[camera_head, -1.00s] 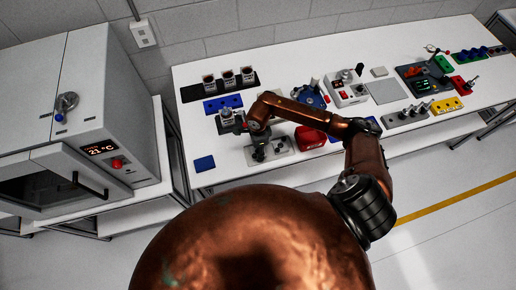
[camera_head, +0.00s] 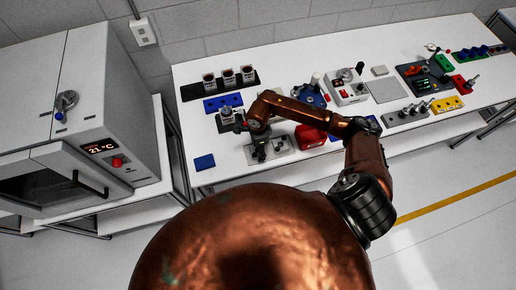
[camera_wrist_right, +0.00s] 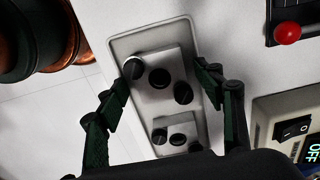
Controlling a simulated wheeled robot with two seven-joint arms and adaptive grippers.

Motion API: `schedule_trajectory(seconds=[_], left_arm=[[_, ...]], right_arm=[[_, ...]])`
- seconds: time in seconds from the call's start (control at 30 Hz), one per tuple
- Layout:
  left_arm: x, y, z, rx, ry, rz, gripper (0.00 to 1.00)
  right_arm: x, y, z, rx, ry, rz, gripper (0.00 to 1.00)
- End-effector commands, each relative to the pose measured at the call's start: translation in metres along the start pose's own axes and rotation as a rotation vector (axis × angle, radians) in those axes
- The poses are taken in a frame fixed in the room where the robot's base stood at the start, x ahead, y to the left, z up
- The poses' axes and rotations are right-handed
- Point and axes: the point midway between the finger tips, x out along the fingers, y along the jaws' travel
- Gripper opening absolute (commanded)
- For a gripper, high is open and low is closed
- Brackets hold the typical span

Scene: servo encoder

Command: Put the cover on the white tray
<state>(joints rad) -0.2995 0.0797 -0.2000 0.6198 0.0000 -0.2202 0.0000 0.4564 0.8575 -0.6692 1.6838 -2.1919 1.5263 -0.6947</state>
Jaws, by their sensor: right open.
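My right gripper (camera_head: 259,149) is open and empty. It is above a pale grey-white tray (camera_head: 284,152) near the front of the bench. In the right wrist view the gripper fingers (camera_wrist_right: 165,100) stand apart on either side of this rimmed tray (camera_wrist_right: 124,47). In the tray lie a larger silver block (camera_wrist_right: 165,93) with dark round knobs or holes and a smaller silver block (camera_wrist_right: 178,130). Which part is the cover I cannot tell. In the head view my arm and gripper hide part of the tray. My left gripper is not in view.
A dark tray (camera_head: 238,127) with a small device stands behind the gripper. A red box (camera_head: 308,137) is to its right and a blue pad (camera_head: 204,162) to its left. A power box (camera_head: 347,88) and a grey plate (camera_head: 386,91) stand farther right. The front left bench surface is mostly clear.

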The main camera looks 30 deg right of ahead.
Motion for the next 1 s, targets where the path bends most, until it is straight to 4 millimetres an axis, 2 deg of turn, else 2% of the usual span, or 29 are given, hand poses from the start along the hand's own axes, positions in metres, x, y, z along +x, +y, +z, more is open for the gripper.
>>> schedule_trajectory(seconds=[0.17,0.4,0.6,0.77,1.0], left_arm=[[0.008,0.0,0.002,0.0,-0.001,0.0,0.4],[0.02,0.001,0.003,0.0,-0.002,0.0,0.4],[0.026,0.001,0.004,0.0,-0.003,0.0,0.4],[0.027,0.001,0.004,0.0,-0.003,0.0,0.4],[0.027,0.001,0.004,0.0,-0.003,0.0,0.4]], right_arm=[[-0.029,-0.002,0.0,-0.002,0.0,-0.006,0.62],[-0.08,-0.002,-0.001,-0.001,0.001,-0.005,0.62],[-0.11,-0.001,0.0,0.0,0.0,-0.002,0.62],[-0.119,0.0,0.0,0.0,0.0,0.0,0.62],[-0.121,0.0,0.0,0.0,0.0,0.001,0.62]])
